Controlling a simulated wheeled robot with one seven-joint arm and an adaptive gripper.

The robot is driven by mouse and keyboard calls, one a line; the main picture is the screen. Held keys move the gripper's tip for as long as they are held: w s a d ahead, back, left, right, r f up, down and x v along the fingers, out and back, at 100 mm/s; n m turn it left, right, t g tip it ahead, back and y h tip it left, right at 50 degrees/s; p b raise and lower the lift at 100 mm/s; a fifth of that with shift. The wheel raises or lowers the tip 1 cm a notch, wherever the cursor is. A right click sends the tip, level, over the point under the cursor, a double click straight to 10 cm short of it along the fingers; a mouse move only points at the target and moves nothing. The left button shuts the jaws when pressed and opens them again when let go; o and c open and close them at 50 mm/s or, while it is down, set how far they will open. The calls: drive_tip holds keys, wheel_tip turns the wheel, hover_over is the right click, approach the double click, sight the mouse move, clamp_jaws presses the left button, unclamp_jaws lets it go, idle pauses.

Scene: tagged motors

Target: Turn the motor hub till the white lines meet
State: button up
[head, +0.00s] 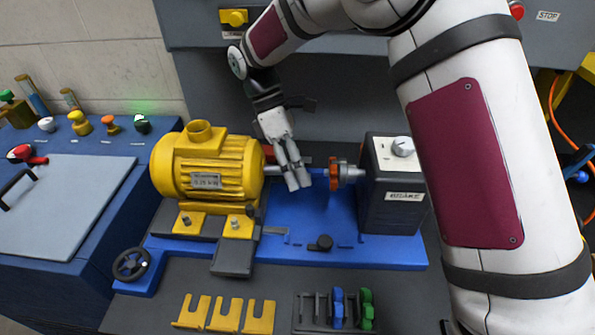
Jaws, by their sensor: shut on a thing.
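The yellow motor (205,168) sits on the left of the blue bed, its shaft side facing right. My gripper (293,178) reaches down from above, just right of the motor, with its fingers closed around the motor hub at the shaft end. The fingers cover the hub, so its surface is hidden. Right of the fingers are a short blue piece (318,173) and an orange-red coupling disc (334,175), joined to the dark box with a white knob (388,170). The white lines cannot be made out in this view.
The blue bed (370,252) carries a black handwheel (131,264) at its front left. Yellow slotted shims (226,314) and a rack with blue and green pieces (318,310) lie in front. A control desk (75,205) stands left. My arm fills the right side.

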drive_tip(key=shift+g+b, duration=0.45)
drive_tip(key=shift+g, duration=0.05)
drive_tip(key=o, duration=1.2)
drive_tip(key=shift+r+t+p, duration=0.1)
drive_tip(key=shift+t+p, duration=0.2)
drive_tip(key=shift+p, duration=0.05)
